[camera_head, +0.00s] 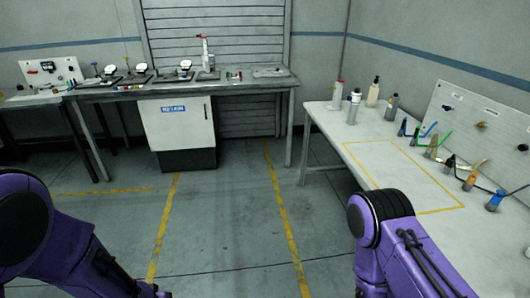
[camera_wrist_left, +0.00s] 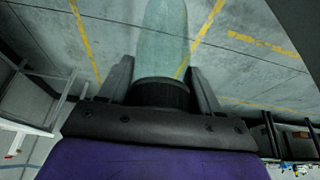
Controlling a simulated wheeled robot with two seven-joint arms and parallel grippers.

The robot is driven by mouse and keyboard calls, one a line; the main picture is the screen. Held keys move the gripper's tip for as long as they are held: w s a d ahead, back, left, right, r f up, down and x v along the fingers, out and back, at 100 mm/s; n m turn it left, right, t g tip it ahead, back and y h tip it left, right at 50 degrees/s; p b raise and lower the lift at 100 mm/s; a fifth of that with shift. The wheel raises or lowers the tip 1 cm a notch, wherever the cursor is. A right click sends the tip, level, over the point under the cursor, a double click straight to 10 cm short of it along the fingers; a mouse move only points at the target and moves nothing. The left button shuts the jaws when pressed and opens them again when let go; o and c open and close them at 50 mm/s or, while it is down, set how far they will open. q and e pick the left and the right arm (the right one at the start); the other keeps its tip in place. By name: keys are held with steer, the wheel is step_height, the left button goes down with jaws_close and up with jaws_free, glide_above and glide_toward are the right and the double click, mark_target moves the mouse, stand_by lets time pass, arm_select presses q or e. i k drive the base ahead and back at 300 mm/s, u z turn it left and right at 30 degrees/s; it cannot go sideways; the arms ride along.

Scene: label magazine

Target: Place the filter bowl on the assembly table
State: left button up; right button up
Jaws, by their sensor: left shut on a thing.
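My left gripper (camera_wrist_left: 162,78) is shut on the filter bowl (camera_wrist_left: 163,38), a pale green, see-through cylinder with a dark collar. The collar sits between the two fingers, and the bowl sticks out beyond them over the floor. In the head view neither the bowl nor the left gripper shows; only my purple left arm is at the lower left. My right arm is at the lower right, and its gripper is out of view. A pale table (camera_head: 333,127) with a yellow outlined rectangle stands at the right. I cannot tell for sure whether it is the assembly table.
A grey workbench (camera_head: 240,83) with several small fixtures stands at the back, with a white cabinet (camera_head: 185,123) below. Bottles (camera_head: 373,92) and several coloured tools (camera_head: 470,175) line the right table. Its yellow rectangle (camera_head: 400,175) is empty where visible. The floor between is clear.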

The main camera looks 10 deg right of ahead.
mark_target(380, 157)
steer(key=u, duration=0.1)
steer(key=i, duration=3.8)
steer(key=z, duration=3)
